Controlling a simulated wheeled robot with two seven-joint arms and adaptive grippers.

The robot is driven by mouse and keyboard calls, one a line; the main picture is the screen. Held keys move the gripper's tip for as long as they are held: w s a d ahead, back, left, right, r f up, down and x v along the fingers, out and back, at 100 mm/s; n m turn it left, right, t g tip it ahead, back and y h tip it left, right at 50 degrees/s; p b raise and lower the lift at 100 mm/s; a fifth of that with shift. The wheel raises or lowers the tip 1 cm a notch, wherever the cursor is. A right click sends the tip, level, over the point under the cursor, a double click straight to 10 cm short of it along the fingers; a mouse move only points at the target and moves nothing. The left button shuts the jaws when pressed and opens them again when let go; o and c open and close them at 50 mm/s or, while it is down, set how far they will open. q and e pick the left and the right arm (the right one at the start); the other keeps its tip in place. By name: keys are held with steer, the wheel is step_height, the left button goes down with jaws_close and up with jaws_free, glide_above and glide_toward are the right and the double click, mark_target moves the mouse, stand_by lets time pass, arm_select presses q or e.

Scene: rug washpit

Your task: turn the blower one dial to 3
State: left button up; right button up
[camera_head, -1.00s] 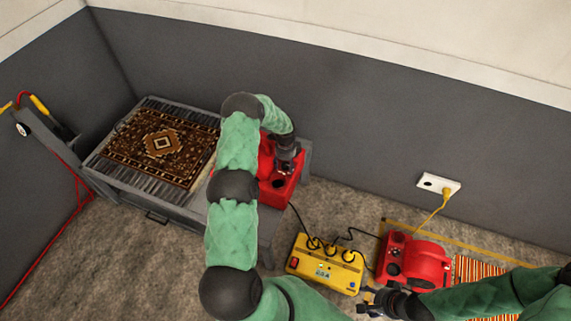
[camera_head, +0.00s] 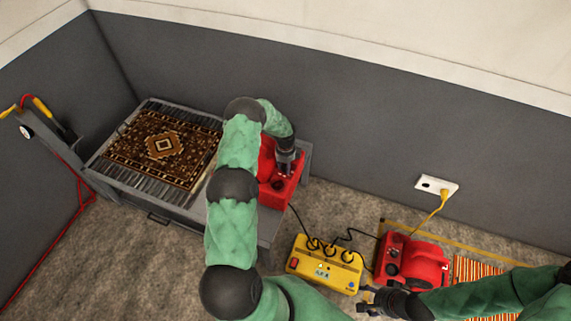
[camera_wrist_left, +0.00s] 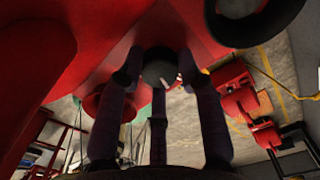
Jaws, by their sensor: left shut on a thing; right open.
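A red blower (camera_head: 283,192) stands at the right end of the grey bench, partly hidden behind my left arm. My left gripper (camera_head: 284,172) is at the blower, pointing down at it. In the left wrist view its dark fingers (camera_wrist_left: 160,62) are shut around a dark round dial (camera_wrist_left: 158,73) with a white mark on the red housing. I cannot read any number by the dial. My right gripper (camera_head: 366,299) is open and empty, low over the floor beside the yellow power box.
A yellow power box (camera_head: 325,267) with several plugs and black cables lies on the floor. A second red blower (camera_head: 418,262) stands to its right. A patterned rug (camera_head: 160,147) lies on the slatted bench (camera_head: 103,164). A wall socket (camera_head: 437,184) holds a yellow plug.

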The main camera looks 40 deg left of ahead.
arm_select(q)
steer(key=m+p, duration=0.1)
steer(key=m, duration=0.3)
steer(key=shift+m+p, duration=0.3)
steer(key=m, duration=0.4)
steer(key=shift+m+p, duration=0.3)
steer(key=m, duration=1.1)
steer(key=shift+m, duration=0.3)
steer(key=o, duration=1.2)
steer(key=shift+c, duration=0.2)
steer(key=shift+r, duration=0.1)
